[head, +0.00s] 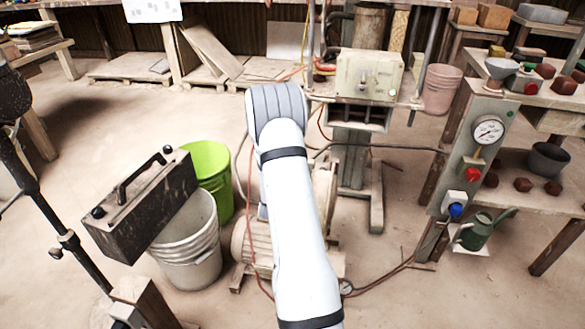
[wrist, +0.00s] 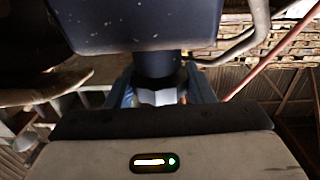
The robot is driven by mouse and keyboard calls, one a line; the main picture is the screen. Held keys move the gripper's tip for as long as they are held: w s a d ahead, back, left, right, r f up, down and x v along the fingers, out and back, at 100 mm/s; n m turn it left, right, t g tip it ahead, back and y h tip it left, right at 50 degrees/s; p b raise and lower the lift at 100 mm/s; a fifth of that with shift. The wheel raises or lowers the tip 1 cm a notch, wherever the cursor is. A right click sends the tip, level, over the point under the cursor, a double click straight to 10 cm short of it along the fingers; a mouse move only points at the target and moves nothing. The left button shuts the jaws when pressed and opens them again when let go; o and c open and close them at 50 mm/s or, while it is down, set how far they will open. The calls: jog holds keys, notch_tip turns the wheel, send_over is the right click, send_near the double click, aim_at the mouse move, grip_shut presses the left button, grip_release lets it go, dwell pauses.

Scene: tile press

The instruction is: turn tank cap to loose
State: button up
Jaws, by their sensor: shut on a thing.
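In the wrist view a dark blue tank-like body (wrist: 135,22) fills the top, with a short dark neck (wrist: 157,64) on its underside in the picture. A pale faceted piece, which looks like the tank cap (wrist: 160,97), sits at the end of this neck. My gripper (wrist: 160,88) has one bluish finger on each side of it and is shut on it. The cap's markings and its turn position cannot be read. In the head view my white arm reaches toward the press, and the gripper and cap are hidden behind it.
The press has a pale control box (head: 368,75) right of my arm. A gauge panel (head: 472,150) stands farther right by shelves. A white bucket (head: 188,245), a green bucket (head: 213,165) and a black box with a handle (head: 140,212) are at left. Cables cross the floor.

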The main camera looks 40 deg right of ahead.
jog(key=shift+d+n+t+y+b, duration=0.1)
jog(key=shift+n+t+y+b, duration=0.3)
jog(key=shift+n+t+y, duration=0.25)
jog(key=shift+r+t, duration=0.1)
jog(key=shift+t, duration=0.15)
jog(key=o, duration=1)
jog(key=shift+p+v, duration=0.65)
jog(key=shift+v, duration=3.25)
